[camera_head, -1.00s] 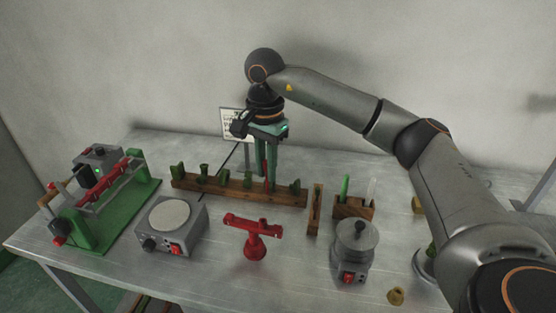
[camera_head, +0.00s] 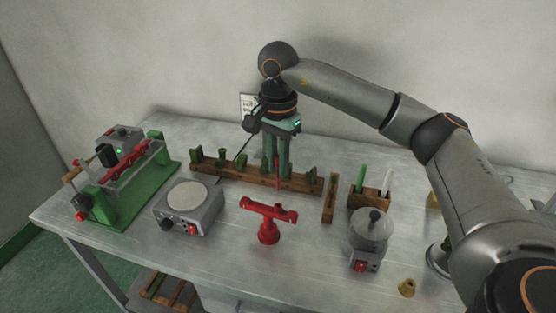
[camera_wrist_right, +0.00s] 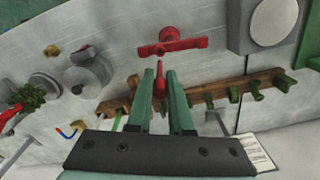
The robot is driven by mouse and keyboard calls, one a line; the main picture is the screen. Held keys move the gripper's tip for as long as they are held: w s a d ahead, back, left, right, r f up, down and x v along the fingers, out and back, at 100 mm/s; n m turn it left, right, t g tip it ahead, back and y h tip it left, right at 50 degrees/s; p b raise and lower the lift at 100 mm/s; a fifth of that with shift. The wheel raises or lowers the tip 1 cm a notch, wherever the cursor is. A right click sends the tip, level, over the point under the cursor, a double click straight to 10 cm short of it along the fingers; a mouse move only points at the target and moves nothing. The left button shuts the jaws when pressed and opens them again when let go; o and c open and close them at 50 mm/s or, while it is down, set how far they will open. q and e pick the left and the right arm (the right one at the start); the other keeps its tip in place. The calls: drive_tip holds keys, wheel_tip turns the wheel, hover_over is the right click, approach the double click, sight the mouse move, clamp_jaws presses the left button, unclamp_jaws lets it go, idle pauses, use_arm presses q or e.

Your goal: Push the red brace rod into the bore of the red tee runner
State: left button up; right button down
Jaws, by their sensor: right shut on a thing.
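The red tee runner (camera_head: 268,215) stands upright on its stem on the table, in front of the wooden rack. Its crossbar also shows in the right wrist view (camera_wrist_right: 172,43), beyond the fingertips. My right gripper (camera_head: 277,174) points down at the rack and is shut on the red brace rod (camera_wrist_right: 160,82). In the head view a thin red part of the rod (camera_head: 277,183) shows at the fingertips, in front of the rack. I cannot tell whether its lower end is clear of the rack. The rod is apart from the tee runner. My left gripper is not in view.
The wooden rack (camera_head: 215,176) holds several green pieces. A grey hotplate (camera_head: 188,208) stands left of the tee, a grey pot unit (camera_head: 368,240) right. A green-based fixture (camera_head: 125,195) is far left. A small wooden holder (camera_head: 370,200) stands behind the pot.

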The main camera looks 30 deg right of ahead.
sight(278, 187)
drive_tip(key=shift+f+b, duration=1.15)
drive_tip(key=shift+f, duration=0.9)
drive_tip(key=shift+f+b, duration=0.85)
drive_tip(key=shift+f, duration=0.65)
drive_tip(key=c, duration=0.7)
unclamp_jaws()
drive_tip(key=shift+c, duration=0.2)
wheel_tip(278, 187, up, 7)
drive_tip(key=shift+r, duration=0.2)
wheel_tip(278, 187, up, 5)
drive_tip(key=shift+r+p, duration=0.1)
drive_tip(key=shift+p, duration=0.4)
